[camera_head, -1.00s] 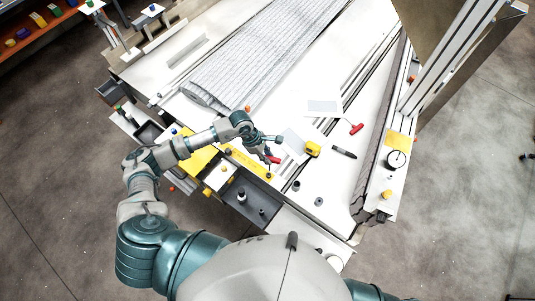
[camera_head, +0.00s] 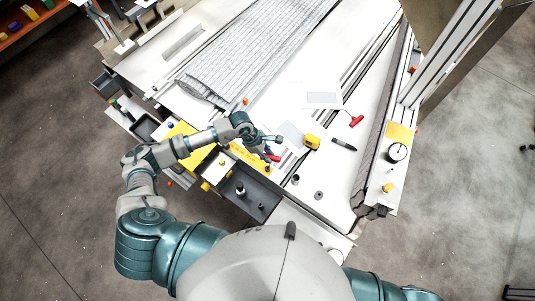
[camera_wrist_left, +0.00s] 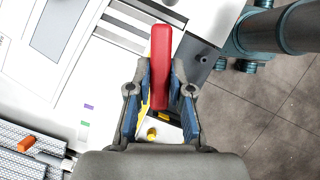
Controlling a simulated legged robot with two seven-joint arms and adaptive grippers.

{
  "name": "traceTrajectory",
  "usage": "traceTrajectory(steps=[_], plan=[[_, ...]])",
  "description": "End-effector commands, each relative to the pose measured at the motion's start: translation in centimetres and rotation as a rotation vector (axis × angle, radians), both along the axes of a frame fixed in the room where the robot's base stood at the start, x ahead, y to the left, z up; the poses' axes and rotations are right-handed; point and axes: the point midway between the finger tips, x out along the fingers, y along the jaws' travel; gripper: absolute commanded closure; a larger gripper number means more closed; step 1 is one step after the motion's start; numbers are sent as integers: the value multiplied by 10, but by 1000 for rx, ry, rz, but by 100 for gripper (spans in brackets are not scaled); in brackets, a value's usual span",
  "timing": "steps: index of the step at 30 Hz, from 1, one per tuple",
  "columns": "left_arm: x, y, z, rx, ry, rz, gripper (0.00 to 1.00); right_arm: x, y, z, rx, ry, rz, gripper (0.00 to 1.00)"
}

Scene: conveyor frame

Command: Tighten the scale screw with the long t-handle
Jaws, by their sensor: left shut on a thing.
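My left gripper (camera_head: 270,152) is over the workbench near its yellow front edge. It is shut on a red handle (camera_wrist_left: 160,55), which lies between the blue finger pads in the left wrist view. The shaft of this held tool is hidden. Another red T-handle (camera_head: 356,121) lies on the white bench top, to the right of the gripper. I cannot make out the scale screw. My right gripper is out of view.
A yellow tape measure (camera_head: 312,142) and a black marker (camera_head: 344,144) lie right of the gripper. A grey tray (camera_head: 262,193) with small parts is in front. A round dial (camera_head: 397,152) is on the right-hand frame.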

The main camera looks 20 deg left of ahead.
Motion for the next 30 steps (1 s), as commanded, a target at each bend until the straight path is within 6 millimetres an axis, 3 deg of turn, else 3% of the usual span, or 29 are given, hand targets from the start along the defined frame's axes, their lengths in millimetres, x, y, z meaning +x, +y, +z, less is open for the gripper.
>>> traceTrajectory(steps=[9, 19, 30], plan=[[1, 2, 0, -1, 0, 1, 100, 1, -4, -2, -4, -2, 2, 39], [4, 8, 0, -5, 3, 1, 100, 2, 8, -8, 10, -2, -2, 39], [4, 10, -3, -7, 4, 0, 100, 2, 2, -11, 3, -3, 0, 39]])
